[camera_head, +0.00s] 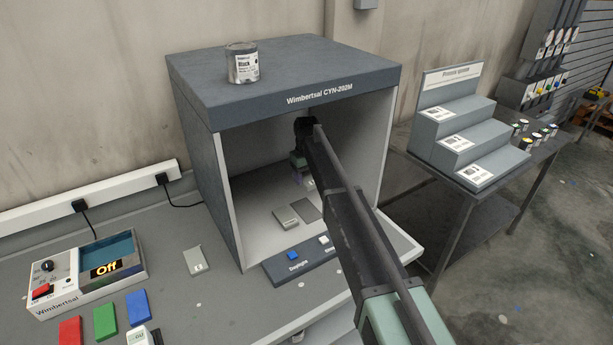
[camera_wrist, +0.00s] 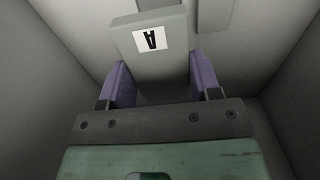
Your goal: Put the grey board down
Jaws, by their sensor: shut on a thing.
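My gripper (camera_head: 306,182) is inside the light booth (camera_head: 233,165), partly hidden behind my arm. In the wrist view its two purple fingers (camera_wrist: 160,84) are shut on a grey board (camera_wrist: 125,42) with a white label marked with an upside-down "A". The held board is hardly visible in the head view, and I cannot tell whether it touches any surface. Another small grey board (camera_head: 285,217) lies on the booth floor, beside a darker grey rectangle (camera_head: 307,209).
A button panel (camera_head: 288,262) lies at the booth's front edge. A grey tile (camera_head: 195,261), control box (camera_head: 85,273) and coloured blocks (camera_head: 104,321) are on the table. A stepped stand (camera_head: 462,137) is at right.

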